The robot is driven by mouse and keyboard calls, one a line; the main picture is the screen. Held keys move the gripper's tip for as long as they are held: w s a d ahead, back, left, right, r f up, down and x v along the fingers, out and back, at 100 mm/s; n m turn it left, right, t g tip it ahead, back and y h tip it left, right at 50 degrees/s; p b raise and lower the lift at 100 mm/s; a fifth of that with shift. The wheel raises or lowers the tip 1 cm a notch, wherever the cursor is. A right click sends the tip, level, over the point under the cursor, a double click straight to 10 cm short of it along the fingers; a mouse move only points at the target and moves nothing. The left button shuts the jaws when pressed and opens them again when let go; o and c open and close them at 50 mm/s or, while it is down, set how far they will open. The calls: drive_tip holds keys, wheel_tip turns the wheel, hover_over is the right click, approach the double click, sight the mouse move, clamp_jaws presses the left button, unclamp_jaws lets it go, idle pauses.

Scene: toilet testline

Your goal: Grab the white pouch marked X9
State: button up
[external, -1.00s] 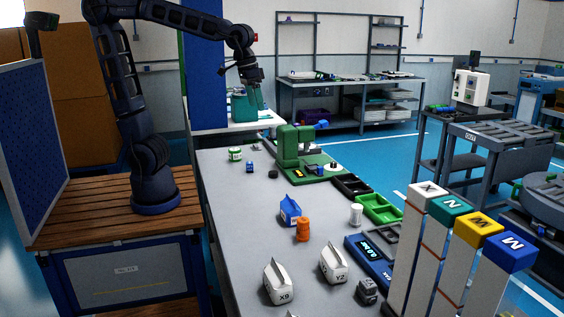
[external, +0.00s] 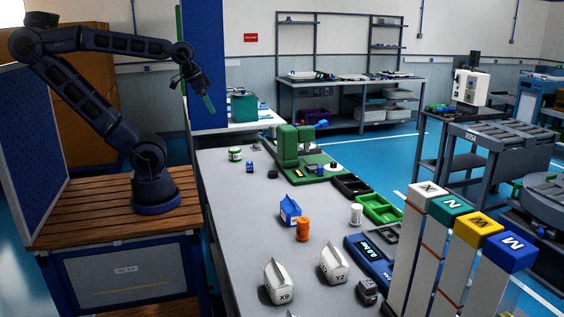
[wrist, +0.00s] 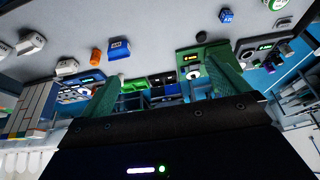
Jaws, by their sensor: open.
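The white pouch marked X9 (external: 279,283) stands upright on the near end of the long grey table in the external view, with a folded pointed top. A similar white pouch marked Y2 (external: 334,265) stands to its right. My gripper (external: 208,103) is high beyond the table's left edge, far from both pouches, empty. In the wrist view its green fingers (wrist: 163,88) are spread apart.
A blue carton (external: 290,211) and an orange bottle (external: 303,230) stand behind the pouches. A white bottle (external: 356,214), a blue display unit (external: 368,259) and tall lettered posts (external: 428,190) are to the right. The table's left strip is clear.

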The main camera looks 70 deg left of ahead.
idle(0.3)
drive_tip(key=c, duration=0.5)
drive_tip(key=shift+w+d, duration=0.1)
